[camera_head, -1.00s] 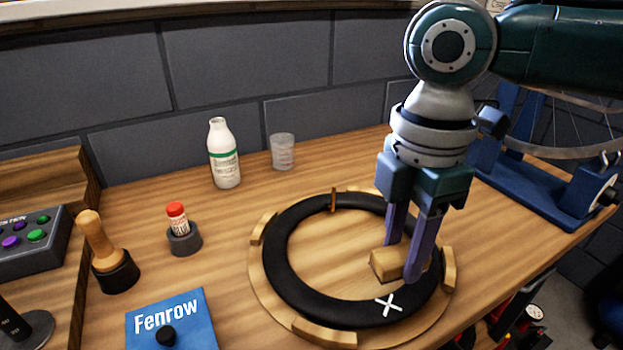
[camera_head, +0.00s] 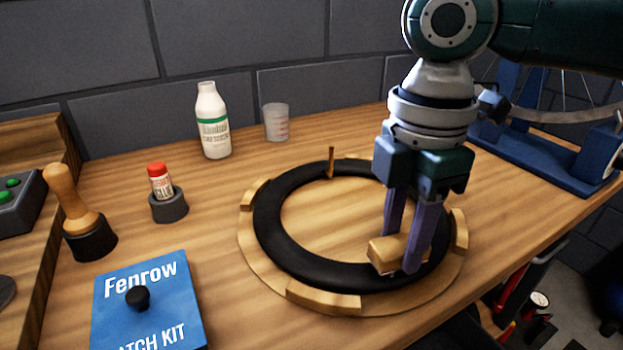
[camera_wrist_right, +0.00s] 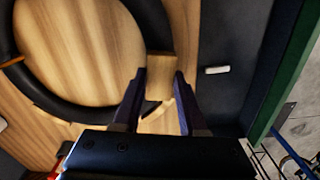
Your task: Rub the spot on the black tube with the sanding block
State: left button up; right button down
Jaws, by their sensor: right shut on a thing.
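The black tube (camera_head: 275,235) lies as a ring in a round wooden holder (camera_head: 262,275) on the bench. My right gripper (camera_head: 401,254) points down, shut on the tan sanding block (camera_head: 385,256). The block is over the front right part of the tube and looks to be on it, covering most of the white cross-shaped spot; a small white bit (camera_head: 393,272) shows at its lower edge. The right wrist view shows the block (camera_wrist_right: 158,68) between the two fingers, at the tube (camera_wrist_right: 152,25). My left gripper is not in view.
A wooden peg (camera_head: 331,160) stands up at the ring's back. A white bottle (camera_head: 213,125), clear cup (camera_head: 276,122), red-capped tube (camera_head: 160,180), wooden-handled tool (camera_head: 70,200) and blue patch kit box (camera_head: 165,300) stand left. A blue stand (camera_head: 545,160) is at right.

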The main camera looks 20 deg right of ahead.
jog(key=shift+f, duration=0.4)
jog(key=shift+d, duration=0.15)
dwell(0.4)
jog(key=shift+d+r+p, duration=0.15)
jog(key=shift+d+p, duration=0.15)
jog(key=shift+p, duration=0.05)
jog(key=shift+d, duration=0.3)
jog(key=shift+a, duration=0.15)
jog(key=shift+w+a+p, duration=0.1)
jog(key=shift+a+p, duration=0.4)
jog(key=shift+a, duration=0.8)
jog(key=shift+d, duration=0.2)
